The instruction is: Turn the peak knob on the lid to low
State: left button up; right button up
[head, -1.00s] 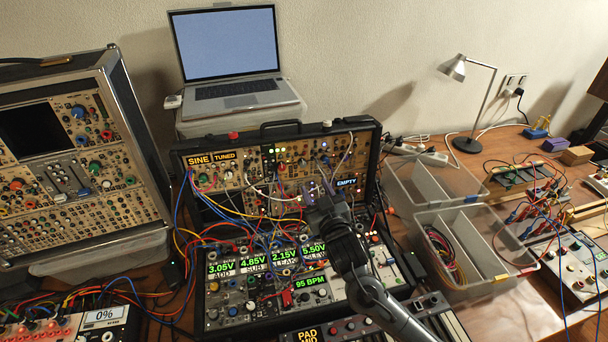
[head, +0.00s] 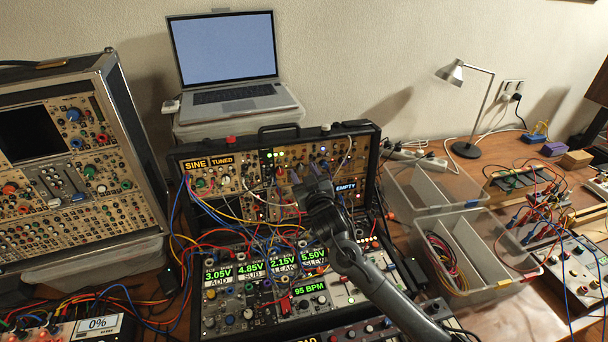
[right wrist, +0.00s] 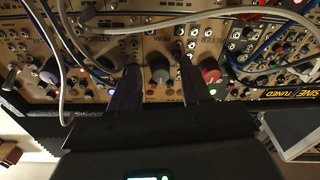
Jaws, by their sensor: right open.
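The lid (head: 375,150) of the synth case stands upright, its panel full of knobs, jacks and cables. My right gripper (head: 304,186) is in front of the middle of this panel, and its arm hides part of it. In the right wrist view the two fingers of the right gripper (right wrist: 160,90) are open and point at the panel. A dark grey knob (right wrist: 160,67) sits between them, with no clear contact. A red knob (right wrist: 210,70) is just right of the fingers and a white knob (right wrist: 50,70) is to the left. My left gripper is out of view.
Patch cables (head: 235,215) hang across the lid and lower panel, and a grey cable (right wrist: 150,27) crosses near the fingers. Another synth case (head: 75,165) stands at left, a laptop (head: 222,50) behind, clear bins (head: 470,250) at right.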

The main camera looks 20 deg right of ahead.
jog(key=shift+c, duration=0.2)
grip_shut()
